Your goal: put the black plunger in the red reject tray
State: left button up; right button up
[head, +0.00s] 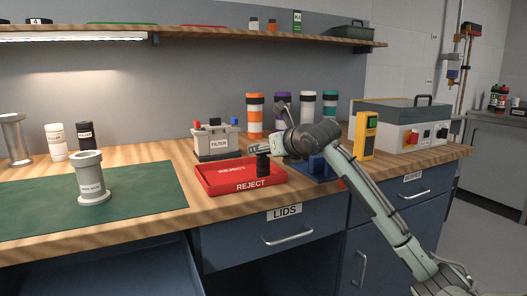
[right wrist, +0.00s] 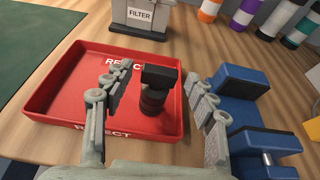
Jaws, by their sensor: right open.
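The black plunger (right wrist: 154,100) stands upright inside the red reject tray (right wrist: 66,88), near the tray's right side, and looks to rest on its floor. In the head view the plunger (head: 263,165) stands at the right part of the tray (head: 222,183). My right gripper (right wrist: 157,88) is open, with one finger on each side of the plunger and visible gaps between. In the head view this gripper (head: 269,149) is just above and behind the plunger, partly hidden by its arm. My left gripper is not in view.
A blue vise-like fixture (right wrist: 245,110) stands right of the tray, close to my right finger. The grey FILTER box (head: 215,142) is behind the tray. Several capped tubes stand at the back. A grey flanged piece (head: 92,180) stands on the green mat (head: 140,190).

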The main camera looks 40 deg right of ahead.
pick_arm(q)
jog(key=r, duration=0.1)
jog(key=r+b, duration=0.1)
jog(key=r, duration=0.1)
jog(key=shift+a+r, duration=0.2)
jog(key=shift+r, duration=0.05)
pick_arm(e)
jog(key=v, duration=0.9)
jog(key=shift+s, duration=0.3)
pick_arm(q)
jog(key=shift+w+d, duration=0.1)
pick_arm(e)
jog(key=shift+r, duration=0.1)
